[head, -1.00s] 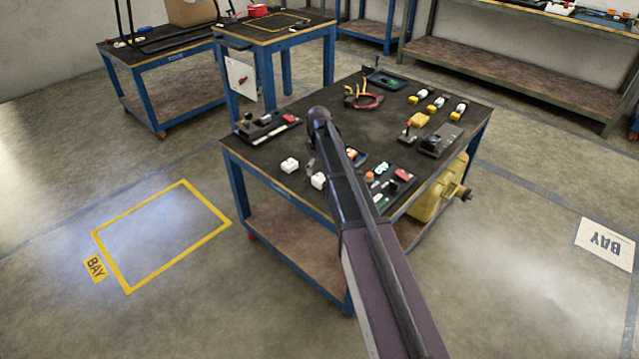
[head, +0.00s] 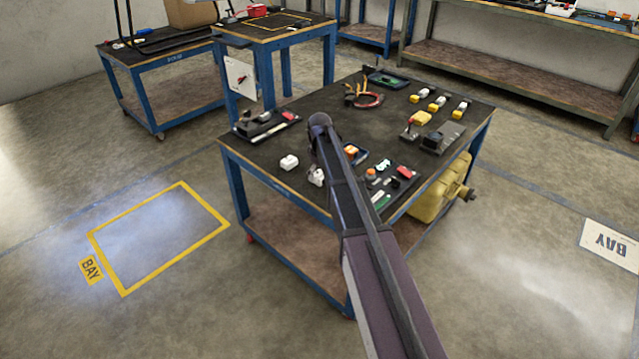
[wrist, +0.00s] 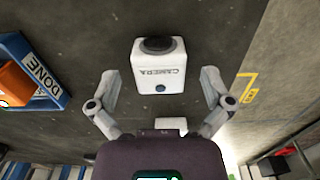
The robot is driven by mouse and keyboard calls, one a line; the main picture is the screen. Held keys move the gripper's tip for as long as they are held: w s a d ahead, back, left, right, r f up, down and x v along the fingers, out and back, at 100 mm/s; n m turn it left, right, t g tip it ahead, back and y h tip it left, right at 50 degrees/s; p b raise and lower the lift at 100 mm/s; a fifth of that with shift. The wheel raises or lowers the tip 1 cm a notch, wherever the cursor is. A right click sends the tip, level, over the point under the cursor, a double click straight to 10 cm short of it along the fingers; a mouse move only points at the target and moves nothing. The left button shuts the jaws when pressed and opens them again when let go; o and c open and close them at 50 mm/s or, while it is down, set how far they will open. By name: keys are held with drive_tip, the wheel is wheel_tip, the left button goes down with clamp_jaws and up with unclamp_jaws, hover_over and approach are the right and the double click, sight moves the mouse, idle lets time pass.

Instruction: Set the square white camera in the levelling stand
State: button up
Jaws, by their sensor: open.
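The square white camera (wrist: 160,68) has a round dark lens on top and "CAMERA" printed on its side. My gripper (wrist: 157,88) is open, with one finger to each side of the camera in the wrist view and neither visibly touching it. In the head view the white camera (head: 316,177) stands near the front edge of the table, partly hidden by my gripper (head: 314,168). A second white block (head: 289,162) stands to its left. I cannot tell for sure which thing is the levelling stand; a dark grey block (head: 434,143) sits at the table's right.
A blue tray marked DONE (wrist: 50,78) holds an orange thing beside the camera. A dark tray of small parts (head: 396,188) lies right of my arm, another tray (head: 280,127) at the table's left. Several yellow-and-white pieces (head: 438,104) stand at the back. The table's middle is mostly clear.

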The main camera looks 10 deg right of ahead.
drive_tip(key=shift+f, duration=0.3)
drive_tip(key=shift+c, duration=0.2)
drive_tip(key=c, duration=1.3)
drive_tip(key=shift+r, duration=0.2)
wheel_tip(320, 180, up, 3)
drive_tip(key=p, duration=0.2)
drive_tip(key=shift+f+p, duration=0.2)
drive_tip(key=shift+p, duration=0.15)
drive_tip(key=s, duration=0.5)
drive_tip(key=s+r+p, duration=0.1)
drive_tip(key=s, duration=0.4)
drive_tip(key=s+r+p, duration=0.1)
drive_tip(key=s, duration=0.5)
